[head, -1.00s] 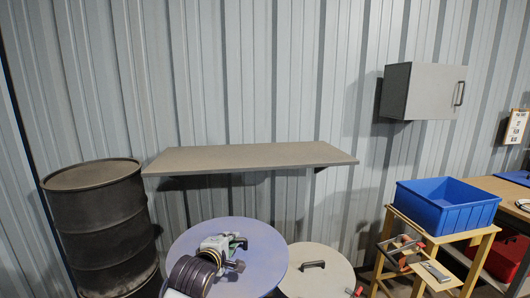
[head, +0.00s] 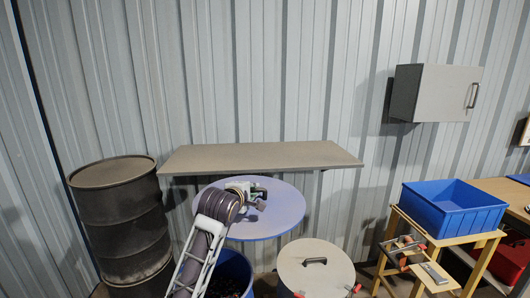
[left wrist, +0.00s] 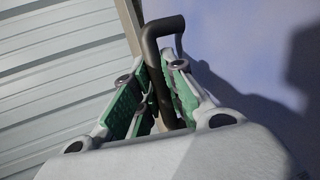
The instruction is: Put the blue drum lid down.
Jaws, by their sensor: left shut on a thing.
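The blue drum lid (head: 283,209) is a round, flat disc held up in front of the wall shelf in the head view. My left gripper (head: 258,192) is over the lid's upper face. In the left wrist view my left gripper (left wrist: 158,100) is shut on the lid's dark bent handle (left wrist: 160,50), with green pads on both sides of it. The blue lid surface (left wrist: 240,60) fills the right of that view. An open blue drum (head: 235,268) with dark scrap inside stands below the lid, partly hidden by my left arm.
A grey shelf (head: 260,157) is on the wall behind the lid and looks bare. A dark closed drum (head: 122,225) stands at left, and a grey-lidded drum (head: 318,275) at right. A wooden stand (head: 440,245) holds a blue bin (head: 455,208). A wall cabinet (head: 432,92) hangs above.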

